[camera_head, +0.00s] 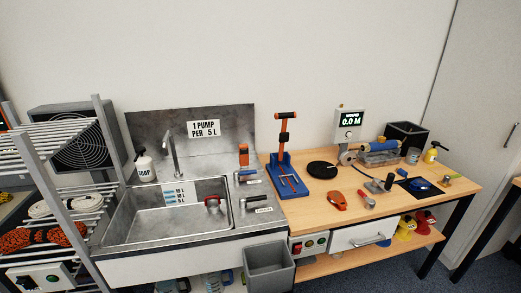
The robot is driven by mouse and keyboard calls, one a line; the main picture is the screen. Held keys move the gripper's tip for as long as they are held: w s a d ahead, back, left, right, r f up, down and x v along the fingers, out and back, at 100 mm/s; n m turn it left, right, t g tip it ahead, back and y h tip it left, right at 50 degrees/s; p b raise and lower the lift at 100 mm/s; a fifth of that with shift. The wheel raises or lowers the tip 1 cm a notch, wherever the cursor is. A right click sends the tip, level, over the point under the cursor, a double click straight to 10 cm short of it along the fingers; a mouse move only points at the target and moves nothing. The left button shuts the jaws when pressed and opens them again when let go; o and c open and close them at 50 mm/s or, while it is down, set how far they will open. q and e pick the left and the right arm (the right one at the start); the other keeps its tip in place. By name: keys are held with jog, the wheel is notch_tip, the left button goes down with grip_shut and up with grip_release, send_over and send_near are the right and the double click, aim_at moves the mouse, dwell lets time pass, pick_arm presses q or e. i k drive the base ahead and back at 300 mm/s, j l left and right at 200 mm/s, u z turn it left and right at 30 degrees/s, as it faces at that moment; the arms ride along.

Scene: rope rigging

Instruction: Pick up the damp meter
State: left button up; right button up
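I cannot tell for certain which thing is the damp meter. A small orange hand-held item (337,200) lies on the wooden workbench (310,215) near its front edge, and it may be the meter. A small red-ended tool (366,199) lies just right of it. Another small orange-topped item (243,155) stands at the right rear of the sink unit. Neither of my grippers shows in the head view.
A steel sink (120,222) with a tap is left of the bench. A blue stand with an orange handle (283,160), a black disc (322,168) and a display box reading 0.0 M (348,122) stand on the bench. A grey bin (269,268) sits in front. Rope shelves are at left.

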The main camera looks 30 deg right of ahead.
aim_at(243, 149)
jog(key=i+j+z, duration=0.25)
jog(key=i+z, duration=0.25)
jog(key=i+j+z, duration=0.25)
jog(key=z, duration=0.25)
jog(key=i+j+z, duration=0.25)
jog(key=j+z, duration=0.25)
